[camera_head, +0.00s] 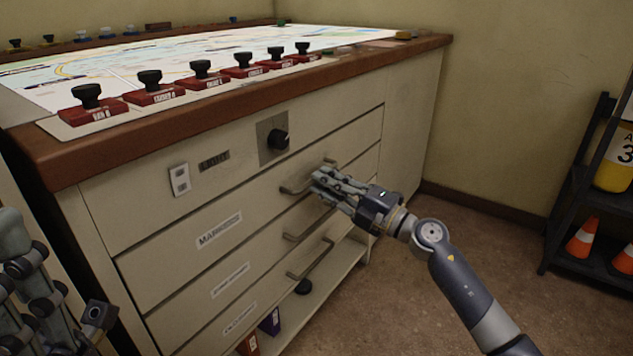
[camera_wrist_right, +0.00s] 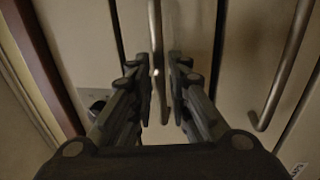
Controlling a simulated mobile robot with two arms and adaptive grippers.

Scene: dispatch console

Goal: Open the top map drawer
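The top map drawer (camera_head: 180,256) is the one with the "MAPS" label (camera_head: 219,230), on the front of the cream cabinet. It looks shut, flush with the drawers below. Its bar handle (camera_head: 292,189) is partly hidden behind my right gripper (camera_head: 318,183). In the right wrist view, the handle bar (camera_wrist_right: 155,28) runs between the two fingers of my right gripper (camera_wrist_right: 164,82). The fingers stand a little apart, with a narrow gap beside the bar. My left gripper (camera_head: 50,310) hangs at the lower left, away from the drawers; its finger opening is unclear.
Two lower drawers have handles (camera_head: 308,228) (camera_head: 311,262) just below. A black knob (camera_head: 278,139) sits above the drawer. Red-based stamps (camera_head: 203,76) line the tabletop edge. A dark shelf with cones (camera_head: 582,238) stands right. The floor (camera_head: 430,300) before the cabinet is clear.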

